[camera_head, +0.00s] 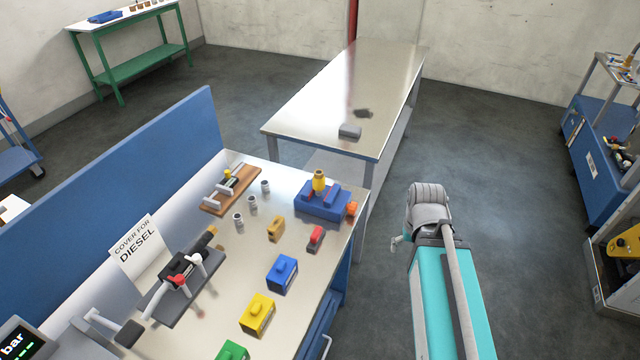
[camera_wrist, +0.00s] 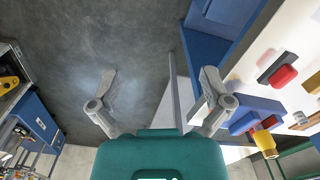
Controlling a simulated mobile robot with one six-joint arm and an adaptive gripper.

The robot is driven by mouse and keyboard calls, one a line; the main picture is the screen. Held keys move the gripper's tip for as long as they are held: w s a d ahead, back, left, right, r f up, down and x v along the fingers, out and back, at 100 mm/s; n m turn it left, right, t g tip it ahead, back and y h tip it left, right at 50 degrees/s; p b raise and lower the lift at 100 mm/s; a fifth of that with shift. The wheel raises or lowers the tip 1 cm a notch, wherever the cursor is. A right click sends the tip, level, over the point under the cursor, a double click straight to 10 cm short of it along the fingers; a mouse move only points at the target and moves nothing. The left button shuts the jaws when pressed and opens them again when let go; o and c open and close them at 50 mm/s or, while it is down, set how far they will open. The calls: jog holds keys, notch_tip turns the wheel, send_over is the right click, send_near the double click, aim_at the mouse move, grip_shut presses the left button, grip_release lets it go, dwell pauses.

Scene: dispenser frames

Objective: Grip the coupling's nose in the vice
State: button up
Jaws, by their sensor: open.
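The vice (camera_head: 318,204) is a blue block with an orange handle (camera_head: 352,208), at the bench's far right corner. A yellow-brass piece, which looks like the coupling (camera_head: 319,181), stands upright at the vice's jaws; whether they pinch its nose I cannot tell. In the wrist view the vice (camera_wrist: 252,112) and the coupling (camera_wrist: 265,143) are at the right, beyond the right finger. My gripper (camera_wrist: 160,82) is open and empty, with bare floor between its fingers. It is off the bench's right side, apart from the vice; in the head view my arm largely hides it.
A red-topped block (camera_head: 316,238), a tan piece (camera_head: 276,228), a blue block (camera_head: 282,273) and a yellow block (camera_head: 257,313) stand near the vice on the bench (camera_head: 230,280). A steel table (camera_head: 340,95) stands behind. Floor right of the bench is free.

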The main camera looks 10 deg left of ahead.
dwell(0.3)
jog(key=n+t+y+b, duration=0.5)
jog(key=n+y+b, duration=1.15)
jog(key=b, duration=1.45)
send_near(356, 210)
jog(key=d, duration=0.3)
jog(key=shift+s+f+m+y, duration=0.25)
jog(key=shift+s+f+y, duration=0.1)
jog(key=shift+f, duration=0.05)
jog(key=shift+a, duration=0.2)
jog(key=shift+x, duration=6.8)
jog(key=shift+w, duration=0.1)
